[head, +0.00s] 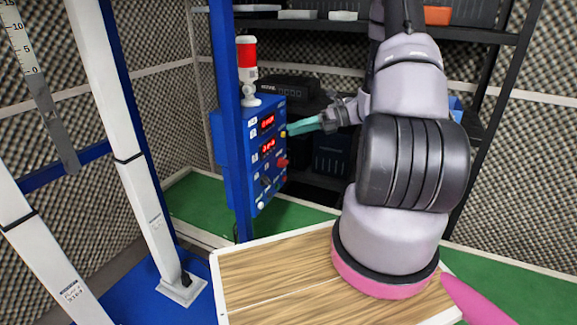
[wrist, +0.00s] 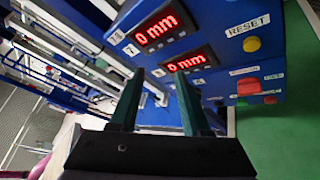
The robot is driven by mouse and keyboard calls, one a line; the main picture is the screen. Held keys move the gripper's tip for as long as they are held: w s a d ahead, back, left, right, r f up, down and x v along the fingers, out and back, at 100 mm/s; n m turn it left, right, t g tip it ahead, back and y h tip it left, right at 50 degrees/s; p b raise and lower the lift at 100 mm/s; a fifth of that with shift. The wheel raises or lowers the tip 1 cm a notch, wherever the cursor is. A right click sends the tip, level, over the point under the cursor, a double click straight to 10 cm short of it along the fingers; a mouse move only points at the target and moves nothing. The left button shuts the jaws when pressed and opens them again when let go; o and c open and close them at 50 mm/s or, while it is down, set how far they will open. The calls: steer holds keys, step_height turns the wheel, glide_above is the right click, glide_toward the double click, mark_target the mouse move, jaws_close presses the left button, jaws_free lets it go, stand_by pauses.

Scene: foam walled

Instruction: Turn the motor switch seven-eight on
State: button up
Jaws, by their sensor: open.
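The blue control box (head: 232,150) stands left of my arm in the head view, with two red digital displays on its face. Low on that face are small dark knobs (head: 266,181); their labels are too small to read, so I cannot tell which is motor switch seven-eight or its position. My gripper (head: 300,126) points at the box's upper right face, near the yellow button. In the wrist view my gripper (wrist: 158,76) has its two teal fingers apart with nothing between them. They lie in front of the displays reading "0 mm".
A yellow RESET button (wrist: 252,44) and a red button (wrist: 248,87) are on the box. A red and white beacon (head: 247,68) stands on top. A blue post (head: 224,60) runs beside the box. A wooden tabletop (head: 285,270) lies below my arm.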

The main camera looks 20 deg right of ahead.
steer(key=w+d+f+m+t, duration=0.2)
steer(key=d+f+m+t, duration=0.3)
steer(key=f+m, duration=0.45)
steer(key=m+t+h, duration=0.2)
steer(key=m+t, duration=0.2)
steer(key=m, duration=0.1)
glide_toward(284, 163)
steer(key=x, duration=0.8)
steer(key=shift+w+f, duration=0.35)
steer(key=shift+w, duration=0.2)
steer(key=shift+d, duration=0.1)
jaws_close()
